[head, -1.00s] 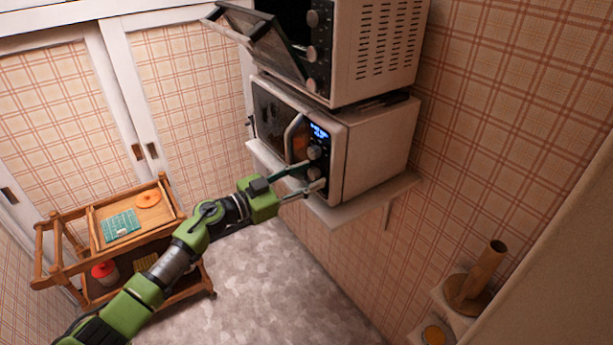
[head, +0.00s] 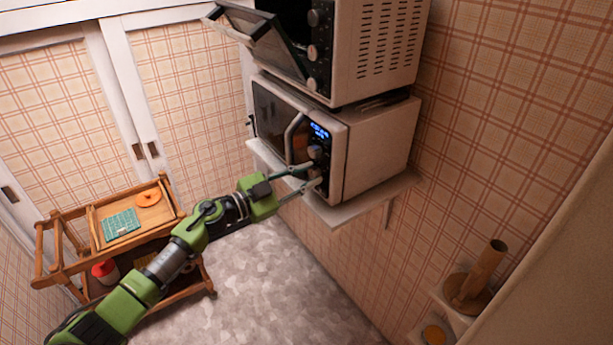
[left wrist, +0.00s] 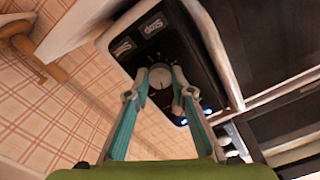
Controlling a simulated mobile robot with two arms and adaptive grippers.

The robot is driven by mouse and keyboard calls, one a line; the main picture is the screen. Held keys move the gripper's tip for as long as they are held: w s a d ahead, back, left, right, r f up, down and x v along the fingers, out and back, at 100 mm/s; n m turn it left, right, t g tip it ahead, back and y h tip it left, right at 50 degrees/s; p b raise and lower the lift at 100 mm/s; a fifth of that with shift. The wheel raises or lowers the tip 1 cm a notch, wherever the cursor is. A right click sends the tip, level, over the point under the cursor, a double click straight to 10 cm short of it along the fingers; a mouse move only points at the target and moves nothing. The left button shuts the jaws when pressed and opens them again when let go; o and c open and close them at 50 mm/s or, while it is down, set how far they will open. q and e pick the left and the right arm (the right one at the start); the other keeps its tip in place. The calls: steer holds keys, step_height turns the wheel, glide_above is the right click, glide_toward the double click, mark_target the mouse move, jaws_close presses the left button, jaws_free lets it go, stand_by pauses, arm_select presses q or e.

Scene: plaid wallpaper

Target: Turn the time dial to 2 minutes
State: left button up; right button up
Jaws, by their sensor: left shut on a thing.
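The microwave (head: 375,150) is white with a dark front and stands on a wall shelf. Its control panel has a lit blue display (head: 319,130), an upper dial (head: 315,152) and a lower dial (head: 314,173). My left gripper (head: 315,175) is at the lower dial with one finger on each side. In the left wrist view the fingertips (left wrist: 160,78) are shut on this round dial (left wrist: 160,75), near the "Stop" and "Start" buttons. The other dial (left wrist: 178,108) is partly behind a finger. The dial marks and display digits are too small to read.
A toaster oven (head: 375,45) with its door (head: 260,40) hanging open sits above the microwave. The microwave's door handle (head: 292,138) is left of the dials. A wooden cart (head: 165,225) stands at the lower left. The floor below the shelf is clear.

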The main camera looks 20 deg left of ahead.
arm_select(q)
steer(key=m+b, duration=0.1)
steer(key=m, duration=0.4)
steer(key=shift+m, duration=0.3)
steer(key=m+b, duration=0.3)
steer(key=m, duration=0.3)
steer(key=shift+f, duration=0.15)
steer(key=m+b, duration=0.2)
steer(key=m, duration=0.2)
steer(key=shift+m, duration=0.4)
steer(key=shift+m+b, duration=1)
steer(key=shift+m, duration=0.8)
steer(key=o, duration=1.1)
steer(key=v, duration=1.2)
